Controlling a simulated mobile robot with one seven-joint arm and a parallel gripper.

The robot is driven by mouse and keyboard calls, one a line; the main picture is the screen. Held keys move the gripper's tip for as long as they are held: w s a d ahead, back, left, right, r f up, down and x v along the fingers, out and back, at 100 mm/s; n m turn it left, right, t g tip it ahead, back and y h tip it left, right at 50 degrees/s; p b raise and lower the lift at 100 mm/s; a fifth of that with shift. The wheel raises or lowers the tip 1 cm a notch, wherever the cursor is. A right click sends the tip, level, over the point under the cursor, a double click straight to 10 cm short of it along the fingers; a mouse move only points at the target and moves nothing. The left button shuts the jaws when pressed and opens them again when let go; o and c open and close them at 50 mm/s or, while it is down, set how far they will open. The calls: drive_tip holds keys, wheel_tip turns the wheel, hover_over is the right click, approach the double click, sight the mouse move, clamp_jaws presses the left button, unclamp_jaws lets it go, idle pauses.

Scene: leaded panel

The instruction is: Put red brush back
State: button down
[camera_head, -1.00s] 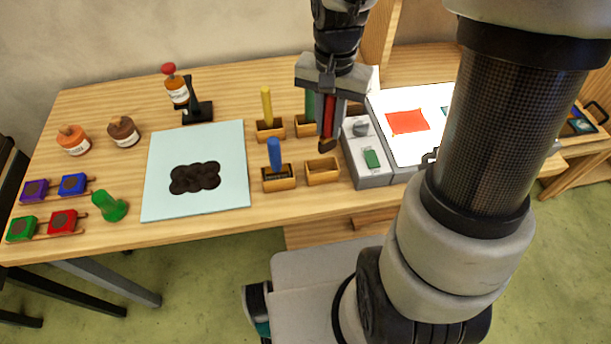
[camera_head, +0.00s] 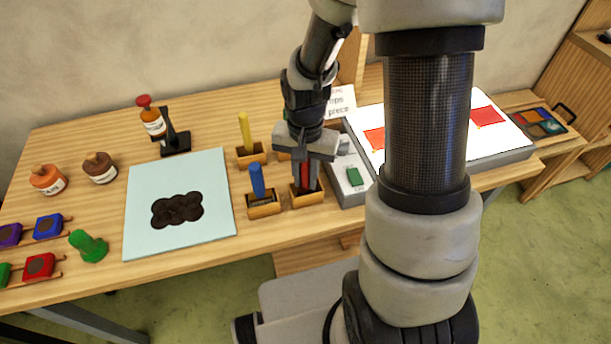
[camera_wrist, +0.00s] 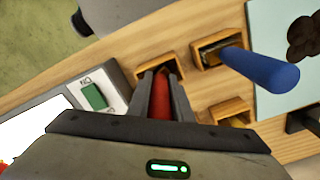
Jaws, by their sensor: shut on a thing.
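My gripper (camera_head: 307,172) is shut on the red brush (camera_head: 306,178), which points down. The brush's lower end is in the front right wooden holder (camera_head: 308,198). In the wrist view the red brush (camera_wrist: 160,98) is between the two fingers, with its far end inside the holder (camera_wrist: 160,70). Whether it touches the holder's bottom is hidden. The blue brush (camera_head: 257,180) stands in the holder to the left (camera_head: 264,209). The yellow brush (camera_head: 245,130) stands in a holder behind.
A light box (camera_head: 500,152) with red pieces and a green switch (camera_head: 354,176) is close on the right. A pale blue sheet (camera_head: 205,165) with a dark blot lies left. Bottles, a green stamp (camera_head: 88,246) and colored pads are farther left.

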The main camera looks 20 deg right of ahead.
drive_tip(key=shift+f, duration=0.15)
drive_tip(key=c, duration=1.6)
unclamp_jaws()
